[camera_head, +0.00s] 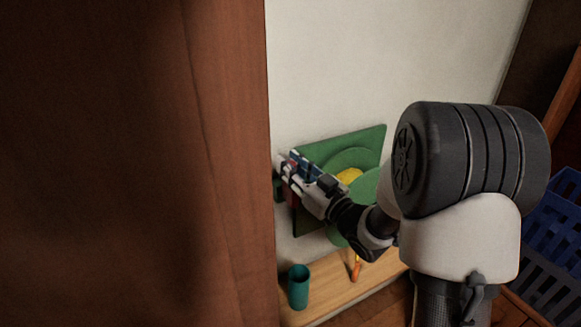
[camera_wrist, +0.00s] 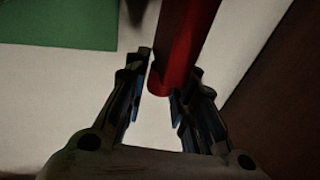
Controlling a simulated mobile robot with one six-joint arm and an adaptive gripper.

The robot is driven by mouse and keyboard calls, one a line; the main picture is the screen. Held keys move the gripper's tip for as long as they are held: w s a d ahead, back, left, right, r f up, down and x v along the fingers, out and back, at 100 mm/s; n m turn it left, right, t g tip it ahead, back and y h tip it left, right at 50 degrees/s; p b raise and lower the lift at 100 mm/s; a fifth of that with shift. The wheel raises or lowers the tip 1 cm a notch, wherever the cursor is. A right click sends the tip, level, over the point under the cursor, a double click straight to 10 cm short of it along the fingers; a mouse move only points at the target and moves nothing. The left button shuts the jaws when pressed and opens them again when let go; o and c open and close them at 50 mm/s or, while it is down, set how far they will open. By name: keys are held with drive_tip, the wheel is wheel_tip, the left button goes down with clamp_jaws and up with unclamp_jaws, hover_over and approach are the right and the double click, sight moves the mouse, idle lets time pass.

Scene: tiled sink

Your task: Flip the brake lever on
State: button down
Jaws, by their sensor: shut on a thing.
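The red brake lever (camera_wrist: 182,40) shows in the wrist view as a smooth red bar running from the top edge down between the fingertips. My gripper (camera_wrist: 168,68) is shut on the lever near its rounded lower end, one finger on each side. In the head view my gripper (camera_head: 290,164) is in front of the left part of a green panel (camera_head: 369,140) on the white wall. The gripper and the wooden panel's edge hide most of the lever there. The lever's pivot is out of the wrist view.
A large brown wooden panel (camera_head: 120,160) fills the left, close to my gripper. Below, a wooden shelf (camera_head: 330,285) holds a teal cup (camera_head: 298,288) and an orange-handled item (camera_head: 356,268). A yellow round part (camera_head: 349,175) shows by the green panel. Blue crates (camera_head: 552,235) stand right.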

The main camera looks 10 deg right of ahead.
drive_tip(key=shift+a, duration=0.1)
drive_tip(key=c, duration=1.4)
unclamp_jaws()
drive_tip(key=shift+o, duration=0.2)
drive_tip(key=v, duration=1.2)
drive_tip(key=shift+w, duration=0.1)
